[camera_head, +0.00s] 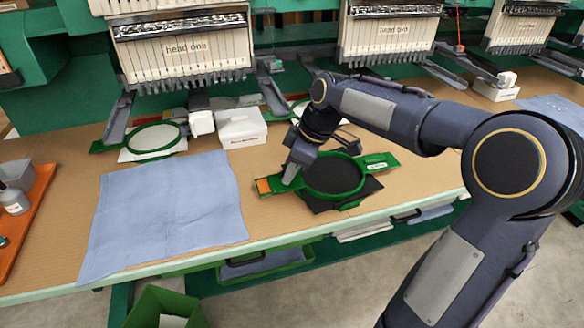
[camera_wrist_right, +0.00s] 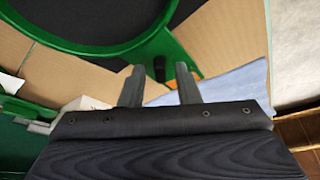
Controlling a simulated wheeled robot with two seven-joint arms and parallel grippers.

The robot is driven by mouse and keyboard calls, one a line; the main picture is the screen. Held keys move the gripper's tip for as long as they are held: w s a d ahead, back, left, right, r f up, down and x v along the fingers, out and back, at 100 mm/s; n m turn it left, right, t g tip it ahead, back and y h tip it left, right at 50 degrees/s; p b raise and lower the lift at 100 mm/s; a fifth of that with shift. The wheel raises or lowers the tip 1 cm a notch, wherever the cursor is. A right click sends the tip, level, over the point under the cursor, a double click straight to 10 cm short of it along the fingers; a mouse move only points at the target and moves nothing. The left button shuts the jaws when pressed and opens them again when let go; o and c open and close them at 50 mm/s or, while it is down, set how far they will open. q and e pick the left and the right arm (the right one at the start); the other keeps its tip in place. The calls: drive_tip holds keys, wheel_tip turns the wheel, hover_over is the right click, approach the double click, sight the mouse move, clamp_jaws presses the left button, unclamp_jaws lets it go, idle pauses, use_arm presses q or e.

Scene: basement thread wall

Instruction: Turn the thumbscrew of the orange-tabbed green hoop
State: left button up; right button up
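The green hoop (camera_head: 300,184) holds black fabric and lies on the table in the head view. Its orange tab (camera_head: 263,186) points left, and a green tab with a white label (camera_head: 376,165) points right. My right gripper (camera_head: 291,174) is over the hoop's left side, near the orange tab. In the right wrist view the hoop's green rim (camera_wrist_right: 100,48) curves across the top. A small dark thumbscrew (camera_wrist_right: 159,68) stands at the rim, between the two parted fingertips of my right gripper (camera_wrist_right: 159,76), with gaps on both sides. My left gripper is not in view.
A blue cloth (camera_head: 165,210) lies left of the hoop. A white box (camera_head: 241,127) and another green hoop (camera_head: 180,143) are behind. Embroidery heads (camera_head: 180,50) overhang the back. An orange tray (camera_head: 35,205) with bottles is at far left. Bare table surrounds the orange tab.

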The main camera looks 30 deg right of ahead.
clamp_jaws()
